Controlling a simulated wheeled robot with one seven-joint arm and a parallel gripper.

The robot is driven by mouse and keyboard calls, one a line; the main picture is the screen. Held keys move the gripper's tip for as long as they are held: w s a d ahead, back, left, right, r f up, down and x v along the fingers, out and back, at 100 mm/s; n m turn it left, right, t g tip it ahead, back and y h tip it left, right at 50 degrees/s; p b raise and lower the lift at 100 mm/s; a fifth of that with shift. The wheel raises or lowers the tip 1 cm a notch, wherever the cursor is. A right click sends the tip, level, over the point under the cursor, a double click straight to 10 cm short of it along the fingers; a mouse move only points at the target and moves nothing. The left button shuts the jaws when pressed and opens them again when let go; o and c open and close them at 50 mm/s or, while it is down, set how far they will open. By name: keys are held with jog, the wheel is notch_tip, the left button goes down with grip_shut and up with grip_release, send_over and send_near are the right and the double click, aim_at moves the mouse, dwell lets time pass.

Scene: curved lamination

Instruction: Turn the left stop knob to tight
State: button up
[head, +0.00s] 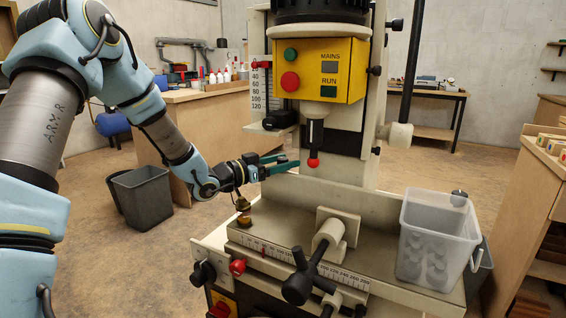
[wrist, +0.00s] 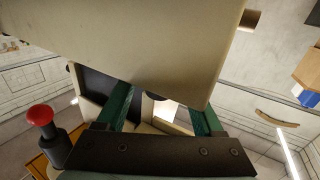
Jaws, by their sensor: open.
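The machine's front left has a black knob (head: 203,272) and a red knob (head: 237,267) next to it; I cannot tell which is the left stop knob, or its setting. My gripper (head: 280,164) has green fingers and is at the left of the machine column, above the bed and well above both knobs. In the wrist view my gripper (wrist: 162,100) is open, its fingers apart, with a large beige machine panel (wrist: 130,45) close in front. A red-topped black part (wrist: 40,118) shows at the left; I cannot tell which part it is.
A black multi-arm handle (head: 298,287) stands at the bed front. A clear bin (head: 437,240) sits on the bed's right. The yellow control box (head: 317,72) is above my gripper. A grey waste bin (head: 143,197) stands on the floor at left, with open floor in front.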

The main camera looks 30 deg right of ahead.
jog(key=shift+c, duration=0.2)
grip_shut()
jog(key=shift+m+g+p, duration=0.3)
jog(key=shift+m+g, duration=0.1)
jog(key=shift+g, duration=0.1)
jog(key=m+g+p, duration=0.1)
jog(key=g, duration=0.2)
jog(key=shift+r+m, duration=0.1)
jog(key=shift+m, duration=0.3)
jog(key=m+g+y+p, duration=0.1)
jog(key=m+g+y, duration=0.1)
jog(key=g, duration=0.3)
jog(key=shift+m, duration=0.9)
jog(key=m+g+y, duration=0.1)
jog(key=g, duration=0.1)
jog(key=m+g+y+b, duration=0.1)
jog(key=m+g+y, duration=0.2)
jog(key=y, duration=0.1)
jog(key=shift+f+g, duration=0.35)
jog(key=shift+g, duration=0.05)
jog(key=shift+r+m+g+y+b, duration=0.1)
jog(key=shift+m+g+y+b, duration=0.2)
jog(key=shift+m+g+y, duration=0.65)
jog(key=shift+r+m+g+y+b, duration=0.1)
jog(key=shift+m+g+y+b, duration=0.25)
jog(key=shift+m+y, duration=0.95)
jog(key=shift+s+y, duration=0.1)
jog(key=shift+y, duration=0.55)
